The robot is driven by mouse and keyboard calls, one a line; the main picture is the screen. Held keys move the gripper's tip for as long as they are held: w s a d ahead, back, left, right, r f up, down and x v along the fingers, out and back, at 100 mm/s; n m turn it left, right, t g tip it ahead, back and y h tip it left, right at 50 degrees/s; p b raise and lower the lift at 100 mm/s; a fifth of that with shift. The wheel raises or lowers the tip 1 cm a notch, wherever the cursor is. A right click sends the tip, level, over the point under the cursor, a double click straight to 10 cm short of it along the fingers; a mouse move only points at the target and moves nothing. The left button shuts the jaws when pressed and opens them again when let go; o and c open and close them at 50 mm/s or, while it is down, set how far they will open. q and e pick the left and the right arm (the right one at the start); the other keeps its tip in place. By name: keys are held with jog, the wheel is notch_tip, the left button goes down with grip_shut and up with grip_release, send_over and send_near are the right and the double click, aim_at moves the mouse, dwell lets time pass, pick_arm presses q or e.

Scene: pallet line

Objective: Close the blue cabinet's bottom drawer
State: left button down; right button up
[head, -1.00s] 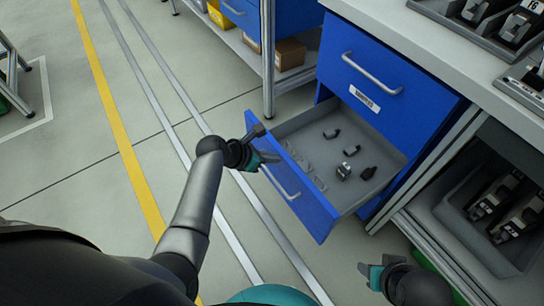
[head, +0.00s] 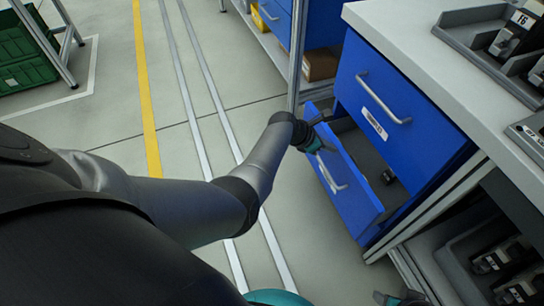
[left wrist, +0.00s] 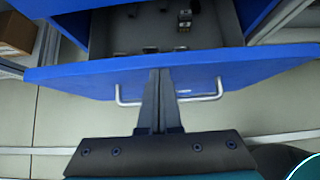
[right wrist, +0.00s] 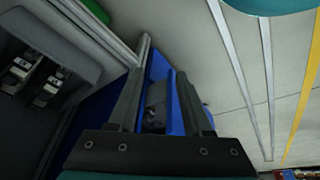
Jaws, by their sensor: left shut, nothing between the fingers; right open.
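The blue cabinet (head: 375,122) stands right of centre in the head view. Its bottom drawer (head: 352,196) is partly open, with a few small dark parts inside. The drawer front also shows in the left wrist view (left wrist: 90,78), with its silver handle (left wrist: 207,97). My left gripper (head: 325,143) is shut and empty at the outer face of the drawer front, by its upper edge; whether it touches is hard to tell. My right gripper (right wrist: 163,62) is open and empty; in its wrist view the blue drawer shows beyond the fingers. In the head view only its edge shows at the bottom.
A worktop (head: 420,50) with grey trays lies above the cabinet. A shelf with dark bins (head: 480,245) is to the right. A metal post (head: 295,60) stands just behind the left gripper. The floor to the left is clear up to the green crates (head: 25,62).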

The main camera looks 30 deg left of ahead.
aim_at(341, 145)
pick_arm(q)
jog(key=w+d+b, duration=0.2)
jog(key=w, duration=0.1)
jog(key=shift+w+d, duration=0.3)
jog(key=shift+d, duration=0.1)
jog(key=shift+w+d, duration=0.45)
jog(key=shift+w, duration=0.1)
pick_arm(e)
notch_tip(341, 145, up, 6)
jog(key=t, duration=0.1)
jog(key=shift+r, duration=0.15)
pick_arm(q)
jog(key=shift+s, duration=0.1)
